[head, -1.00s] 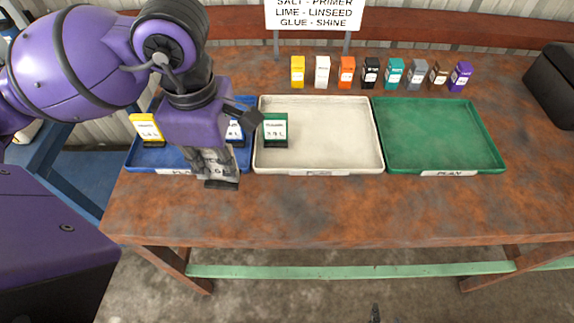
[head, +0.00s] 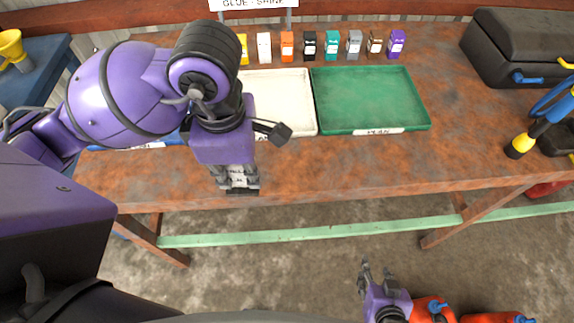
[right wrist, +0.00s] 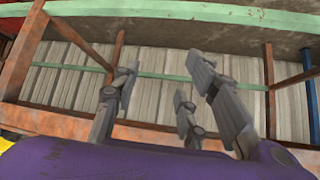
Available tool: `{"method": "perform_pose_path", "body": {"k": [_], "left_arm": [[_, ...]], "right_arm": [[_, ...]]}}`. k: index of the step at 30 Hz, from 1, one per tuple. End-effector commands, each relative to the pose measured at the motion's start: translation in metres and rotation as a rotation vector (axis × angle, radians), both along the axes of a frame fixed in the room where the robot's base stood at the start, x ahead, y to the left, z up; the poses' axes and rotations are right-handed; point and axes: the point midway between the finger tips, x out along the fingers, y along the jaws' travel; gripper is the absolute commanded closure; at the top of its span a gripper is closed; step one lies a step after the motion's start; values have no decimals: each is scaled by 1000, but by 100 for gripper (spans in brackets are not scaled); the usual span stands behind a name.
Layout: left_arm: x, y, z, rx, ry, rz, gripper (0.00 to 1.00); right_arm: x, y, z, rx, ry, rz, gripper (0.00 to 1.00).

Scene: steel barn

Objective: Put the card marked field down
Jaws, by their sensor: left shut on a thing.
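My left gripper (head: 240,184) points down over the front part of the rusty table, in front of the trays. It is shut on a card (head: 238,179) with a pale lettered face and a dark foot. The fingers cover most of the card, and I cannot read its word. The blue tray (head: 150,146) is mostly hidden behind my left arm. The cream tray (head: 290,75) is partly hidden, and the green tray (head: 370,100) looks empty. My right gripper (head: 374,268) is open and empty, low in front of the table; its spread fingers show in the right wrist view (right wrist: 162,75).
Several small coloured boxes (head: 310,45) stand in a row behind the trays, under a sign (head: 250,3). A black toolbox (head: 525,45) and a yellow-and-black tool (head: 520,145) are at the right. The table's (head: 380,160) front right is clear. Red objects (head: 430,308) lie on the floor.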

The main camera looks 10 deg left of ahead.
Motion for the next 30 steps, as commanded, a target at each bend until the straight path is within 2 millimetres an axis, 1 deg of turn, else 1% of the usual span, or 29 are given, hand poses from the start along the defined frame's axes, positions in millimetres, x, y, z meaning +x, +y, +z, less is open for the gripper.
{"method": "perform_pose_path", "body": {"k": [4,8,11,13,15,17,19,23,24,27,30], "left_arm": [[2,2,0,5,-2,22,100],[2,2,-2,5,1,41,100],[7,1,-8,1,11,50,100],[16,-2,-17,0,17,55,100],[28,-4,-26,-1,19,54,100],[44,-7,-35,-1,20,56,100],[60,-9,-34,-1,14,61,100],[93,-15,-42,0,3,61,100],[99,-16,-51,0,5,59,100],[113,-18,-70,1,5,58,100],[124,-20,-83,1,3,56,100]], "right_arm": [[-5,1,-7,1,18,3,60],[-7,1,-9,0,25,4,60],[-16,1,-19,1,46,5,60],[-27,1,-32,0,66,3,60],[-37,-2,-46,-5,84,-1,60],[-42,-7,-58,-15,96,-6,60],[-28,-12,-48,-24,66,-13,60],[-16,-15,-37,-25,37,-21,60],[-15,-14,-35,-23,32,-22,60],[-13,-13,-35,-20,27,-23,60],[-16,-11,-38,-18,34,-21,60]]}}
